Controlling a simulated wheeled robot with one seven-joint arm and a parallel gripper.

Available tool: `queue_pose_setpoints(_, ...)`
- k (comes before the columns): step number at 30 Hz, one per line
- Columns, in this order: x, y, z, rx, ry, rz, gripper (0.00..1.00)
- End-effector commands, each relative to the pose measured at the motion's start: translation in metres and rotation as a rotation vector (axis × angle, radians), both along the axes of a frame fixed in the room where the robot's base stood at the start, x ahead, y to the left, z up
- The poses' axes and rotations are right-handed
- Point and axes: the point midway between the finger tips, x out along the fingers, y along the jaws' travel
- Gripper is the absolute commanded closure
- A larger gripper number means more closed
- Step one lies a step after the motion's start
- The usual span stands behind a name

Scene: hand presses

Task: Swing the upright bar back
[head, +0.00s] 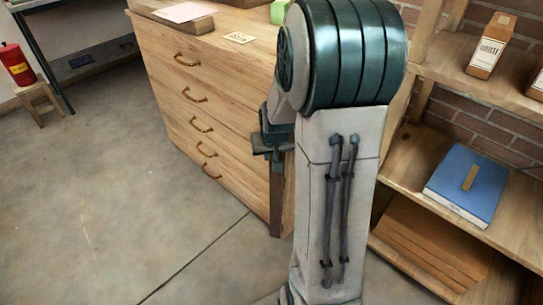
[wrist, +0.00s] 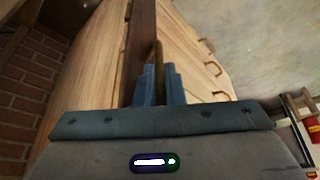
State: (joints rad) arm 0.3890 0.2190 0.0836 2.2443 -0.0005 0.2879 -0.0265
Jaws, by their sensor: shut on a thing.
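The upright bar (head: 276,200) is a dark brown strip at the near corner of the wooden drawer chest. In the wrist view it runs as a dark band (wrist: 140,40) up from behind my gripper. A slim brass piece (wrist: 155,56), seemingly a handle on the bar, rises between my fingers. My gripper (head: 272,140) is beside the chest corner, partly hidden by my arm in the head view. In the wrist view my gripper (wrist: 161,85) has its blue fingers close together, shut on the bar by that brass piece. The exact contact is hidden.
The drawer chest (head: 205,95) has several brass handles down its front. A shelf (head: 400,165) with a blue book (head: 467,183) stands at the right by a brick wall. A red canister (head: 17,65) sits on a stool (head: 40,98) at the left. The left floor is clear.

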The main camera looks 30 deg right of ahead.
Motion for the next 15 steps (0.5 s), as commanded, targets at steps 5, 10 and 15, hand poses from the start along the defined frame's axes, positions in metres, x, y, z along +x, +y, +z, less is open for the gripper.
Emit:
queue_pose_setpoints(5, 0.005, 0.002, -0.002, 0.000, 0.000, -0.070, 1.00)
queue_pose_setpoints(10, 0.010, 0.003, -0.002, 0.000, 0.000, -0.148, 1.00)
queue_pose_setpoints(15, 0.015, 0.002, -0.002, -0.001, 0.001, -0.238, 1.00)
